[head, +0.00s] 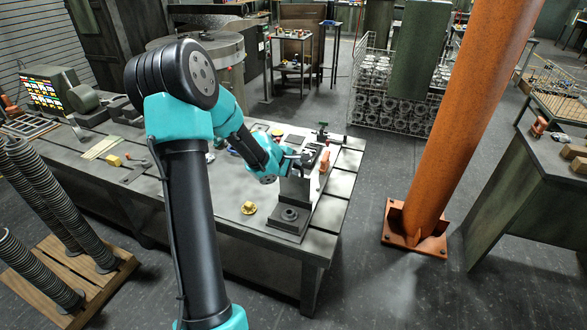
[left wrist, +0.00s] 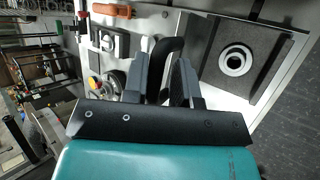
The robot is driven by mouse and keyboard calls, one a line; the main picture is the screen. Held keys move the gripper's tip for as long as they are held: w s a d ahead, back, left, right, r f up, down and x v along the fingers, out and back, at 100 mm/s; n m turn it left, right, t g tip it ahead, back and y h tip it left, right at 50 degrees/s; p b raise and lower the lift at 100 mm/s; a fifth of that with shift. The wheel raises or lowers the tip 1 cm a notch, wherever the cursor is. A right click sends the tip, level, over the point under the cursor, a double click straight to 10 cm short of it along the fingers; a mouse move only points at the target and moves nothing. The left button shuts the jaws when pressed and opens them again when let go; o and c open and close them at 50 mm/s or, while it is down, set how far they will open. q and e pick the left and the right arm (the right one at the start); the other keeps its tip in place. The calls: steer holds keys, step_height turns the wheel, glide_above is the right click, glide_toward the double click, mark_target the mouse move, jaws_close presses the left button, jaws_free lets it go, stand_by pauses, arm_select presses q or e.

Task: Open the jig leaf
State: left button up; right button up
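The jig stands at the right end of the steel table. Its flat base plate (head: 285,229) carries a round bushed seat, which also shows in the left wrist view (left wrist: 235,62). A grey upright leaf (head: 297,188) stands behind the seat. A dark curved handle (left wrist: 169,56) shows beside the jig in the left wrist view. My left gripper (left wrist: 170,66) has one finger on each side of this handle, with the handle filling the gap, so it looks shut on it. In the head view my left gripper (head: 292,160) is at the leaf's top, partly hidden. My right gripper is in neither view.
A brass part (head: 249,208) lies on the table left of the jig. An orange-handled tool (left wrist: 112,10) lies behind the jig. A toggle clamp (head: 322,133) is at the table's back edge. An orange column (head: 455,120) stands to the right, across open floor.

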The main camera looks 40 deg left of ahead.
arm_select(q)
steer(key=shift+o, duration=0.7)
steer(key=shift+w+d, duration=0.2)
steer(key=shift+d, duration=0.15)
steer(key=shift+o, duration=0.6)
steer(key=shift+s+a, duration=0.1)
steer(key=shift+a, duration=0.1)
steer(key=v, duration=1.7)
steer(key=shift+s, duration=0.15)
steer(key=shift+d, duration=0.1)
